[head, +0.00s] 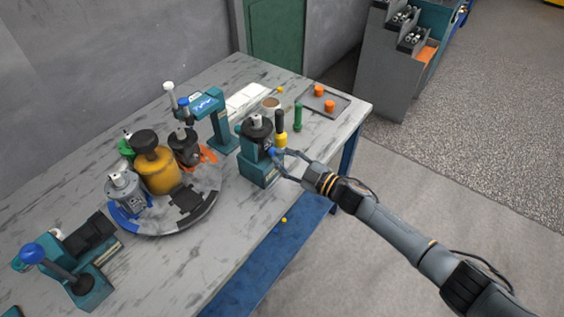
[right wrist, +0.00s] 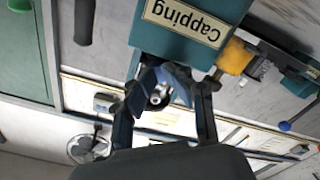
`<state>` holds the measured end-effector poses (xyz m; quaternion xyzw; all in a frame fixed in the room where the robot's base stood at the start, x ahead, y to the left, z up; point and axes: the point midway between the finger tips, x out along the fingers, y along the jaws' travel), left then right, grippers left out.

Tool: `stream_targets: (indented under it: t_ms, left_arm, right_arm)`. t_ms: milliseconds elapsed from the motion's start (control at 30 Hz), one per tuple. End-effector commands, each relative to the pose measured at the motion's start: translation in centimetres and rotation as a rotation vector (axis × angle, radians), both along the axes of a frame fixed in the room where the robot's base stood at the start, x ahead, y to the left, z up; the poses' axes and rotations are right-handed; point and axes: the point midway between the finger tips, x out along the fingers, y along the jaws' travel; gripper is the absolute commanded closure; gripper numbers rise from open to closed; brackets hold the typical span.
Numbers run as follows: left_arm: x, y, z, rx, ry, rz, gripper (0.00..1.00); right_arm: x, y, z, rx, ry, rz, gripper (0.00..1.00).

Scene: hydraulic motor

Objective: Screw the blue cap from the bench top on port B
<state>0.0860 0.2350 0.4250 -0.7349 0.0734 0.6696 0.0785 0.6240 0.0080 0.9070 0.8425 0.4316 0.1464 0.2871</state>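A small blue part (head: 271,151), which looks like the blue cap, is at the front side of a teal stand (head: 258,172) that holds a dark motor with a light top (head: 257,127). My right gripper (head: 275,156) reaches in from the right with its fingertips at this blue part. In the right wrist view, blue surfaces (right wrist: 168,82) show between the fingers, below the stand's "Capping" label (right wrist: 183,20). Whether the fingers press on the cap, and whether it sits on a port, is not clear. Port B's marking cannot be read. My left gripper is out of view.
A round turntable (head: 160,226) with several motors stands to the left. A teal post (head: 217,120) is behind the stand. Yellow-black and green tools (head: 298,117) stand close behind the gripper. A tray (head: 325,104) with orange parts lies at the back right. A blue-knobbed lever device (head: 85,285) is front left.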

Motion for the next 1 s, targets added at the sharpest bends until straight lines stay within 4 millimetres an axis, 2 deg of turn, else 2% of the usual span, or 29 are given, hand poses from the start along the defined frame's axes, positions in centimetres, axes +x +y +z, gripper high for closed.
stream_targets:
  t_ms: [133,867,900,1000]
  left_arm:
    - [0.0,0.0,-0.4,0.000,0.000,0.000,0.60]
    - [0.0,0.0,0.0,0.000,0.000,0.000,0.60]
    - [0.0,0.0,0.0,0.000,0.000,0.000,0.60]
    - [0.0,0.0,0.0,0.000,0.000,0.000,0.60]
  right_arm:
    - [0.1,0.0,0.1,-0.050,-0.070,-0.002,0.68]
    - [0.3,0.2,0.9,-0.043,-0.070,0.000,0.68]
    - [0.3,0.3,1.0,-0.043,-0.070,0.000,0.72]
    - [0.3,0.3,1.0,-0.041,-0.071,0.001,0.92]
